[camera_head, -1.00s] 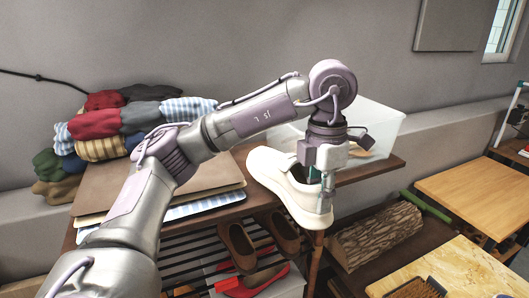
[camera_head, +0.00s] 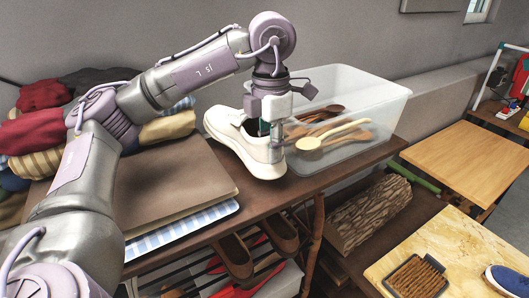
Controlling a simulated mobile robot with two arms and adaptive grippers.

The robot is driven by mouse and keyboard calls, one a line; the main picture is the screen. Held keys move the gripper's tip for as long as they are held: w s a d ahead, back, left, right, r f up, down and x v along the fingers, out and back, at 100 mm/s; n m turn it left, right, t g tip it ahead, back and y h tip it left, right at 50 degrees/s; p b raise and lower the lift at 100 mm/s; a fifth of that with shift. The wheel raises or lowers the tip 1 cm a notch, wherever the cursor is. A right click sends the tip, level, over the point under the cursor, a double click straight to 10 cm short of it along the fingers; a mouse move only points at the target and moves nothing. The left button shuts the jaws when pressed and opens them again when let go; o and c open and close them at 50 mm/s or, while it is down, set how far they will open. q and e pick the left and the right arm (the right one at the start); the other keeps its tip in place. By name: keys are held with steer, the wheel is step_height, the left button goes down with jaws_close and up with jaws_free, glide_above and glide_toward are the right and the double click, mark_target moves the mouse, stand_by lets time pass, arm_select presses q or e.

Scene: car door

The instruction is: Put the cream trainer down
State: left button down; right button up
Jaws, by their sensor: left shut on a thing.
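The cream trainer (camera_head: 236,136) is on or just above the dark wooden table top, between the stack of folded boards and the clear bin. I cannot tell whether its sole touches the wood. Its toe points to the back left and its heel to the front right. My left gripper (camera_head: 268,138) points down and is shut on the trainer near its heel opening. The fingers partly hide the opening. My right gripper is not in view.
A clear bin (camera_head: 385,110) with several wooden spoons (camera_head: 333,134) stands right of the trainer. Brown boards (camera_head: 170,185) lie to its left, folded clothes (camera_head: 40,128) behind. Brown shoes (camera_head: 233,254) sit on a rack below. A log (camera_head: 370,212) lies lower right.

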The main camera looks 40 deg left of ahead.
arm_select(q)
steer(key=f+b, duration=0.1)
steer(key=f, duration=0.1)
steer(key=a+f+b, duration=0.1)
steer(key=shift+w+f+b, duration=0.15)
steer(key=shift+f+b, duration=0.2)
steer(key=shift+f, duration=0.05)
steer(key=shift+d+r, duration=0.2)
steer(key=shift+d, duration=0.1)
steer(key=c, duration=1.5)
jaws_free()
steer(key=shift+f, duration=0.25)
steer(key=o, duration=0.5)
steer(key=shift+a, duration=0.2)
steer(key=shift+d, duration=0.1)
